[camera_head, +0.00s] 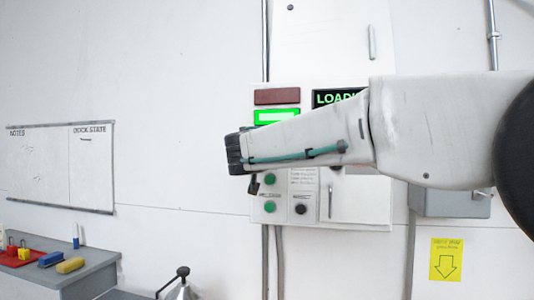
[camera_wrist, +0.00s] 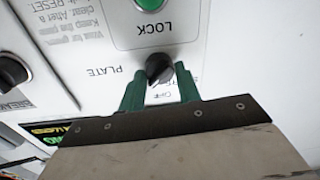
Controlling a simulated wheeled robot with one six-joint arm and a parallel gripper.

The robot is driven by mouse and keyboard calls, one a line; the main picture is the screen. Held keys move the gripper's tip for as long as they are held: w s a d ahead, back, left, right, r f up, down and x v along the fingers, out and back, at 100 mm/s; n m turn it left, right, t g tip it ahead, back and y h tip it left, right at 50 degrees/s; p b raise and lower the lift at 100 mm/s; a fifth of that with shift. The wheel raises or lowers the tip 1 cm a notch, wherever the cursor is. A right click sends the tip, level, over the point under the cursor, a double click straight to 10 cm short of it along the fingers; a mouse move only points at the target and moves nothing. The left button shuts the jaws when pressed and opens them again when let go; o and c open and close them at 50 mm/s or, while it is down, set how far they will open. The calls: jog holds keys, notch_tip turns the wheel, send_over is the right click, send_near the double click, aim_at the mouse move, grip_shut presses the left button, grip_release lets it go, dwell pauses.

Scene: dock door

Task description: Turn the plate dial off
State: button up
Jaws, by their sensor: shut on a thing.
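The lettering appears upside down, and part of the label by the dial, with the word OFF, is partly covered by the fingers. In the head view my arm covers this part of the control panel (camera_head: 292,215), so the dial is hidden there.
A green LOCK button (camera_wrist: 152,10) lies close to the dial. Another black knob (camera_wrist: 12,72) sits at the left in the wrist view. A lit green indicator (camera_head: 276,116) shows on the panel. A grey bench (camera_head: 90,262) with padlocks stands at lower left.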

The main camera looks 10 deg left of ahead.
jog(key=shift+n, duration=0.3)
jog(key=n, duration=0.8)
jog(key=shift+n+g, duration=0.3)
dwell(0.4)
jog(key=o, duration=1)
jog(key=shift+c, duration=0.2)
